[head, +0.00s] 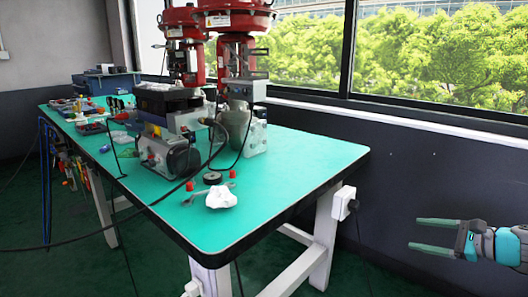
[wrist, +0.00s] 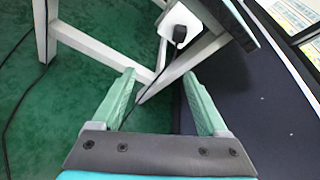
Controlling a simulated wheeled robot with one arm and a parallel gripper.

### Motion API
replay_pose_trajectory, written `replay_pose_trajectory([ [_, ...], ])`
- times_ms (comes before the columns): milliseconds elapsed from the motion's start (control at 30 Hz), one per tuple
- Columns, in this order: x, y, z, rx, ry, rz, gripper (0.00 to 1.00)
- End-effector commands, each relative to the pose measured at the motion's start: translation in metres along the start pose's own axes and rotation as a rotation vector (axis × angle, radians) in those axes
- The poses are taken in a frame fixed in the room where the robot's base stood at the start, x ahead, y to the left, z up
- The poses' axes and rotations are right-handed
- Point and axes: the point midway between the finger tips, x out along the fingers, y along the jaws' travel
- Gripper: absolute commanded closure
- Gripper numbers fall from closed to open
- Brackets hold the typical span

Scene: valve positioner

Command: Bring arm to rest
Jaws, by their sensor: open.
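My gripper (head: 433,234) is at the lower right in the head view, off the right side of the table and apart from it. Its two green fingers point left, spread apart with nothing between them. In the wrist view my gripper (wrist: 160,95) shows both fingers open and empty, with the table's white legs and the green floor beyond them. Only the end of my arm shows in the head view; the rest is out of frame.
A green-topped table (head: 300,165) bears red valve actuators (head: 238,60), a grey device (head: 165,150) and a crumpled white cloth (head: 221,198). A white socket box (head: 344,203) is fixed at the table's right end, with a hanging cable. A dark wall (head: 440,170) stands behind my gripper.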

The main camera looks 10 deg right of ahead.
Motion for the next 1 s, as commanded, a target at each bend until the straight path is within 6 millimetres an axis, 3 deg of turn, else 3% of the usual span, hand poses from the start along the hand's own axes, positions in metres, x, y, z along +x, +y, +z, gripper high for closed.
replay_pose_trajectory([
  [267,0.032,0.023,0.045,-0.131,-0.02,0.117,0.24],
  [533,0.075,0.079,0.114,-0.361,-0.053,0.325,0.24],
  [667,0.097,0.14,0.162,-0.562,-0.08,0.505,0.24],
  [767,0.103,0.201,0.192,-0.751,-0.102,0.675,0.24],
  [900,0.09,0.279,0.211,-1.001,-0.122,0.901,0.24],
  [1000,0.069,0.327,0.211,-1.162,-0.129,1.055,0.24],
])
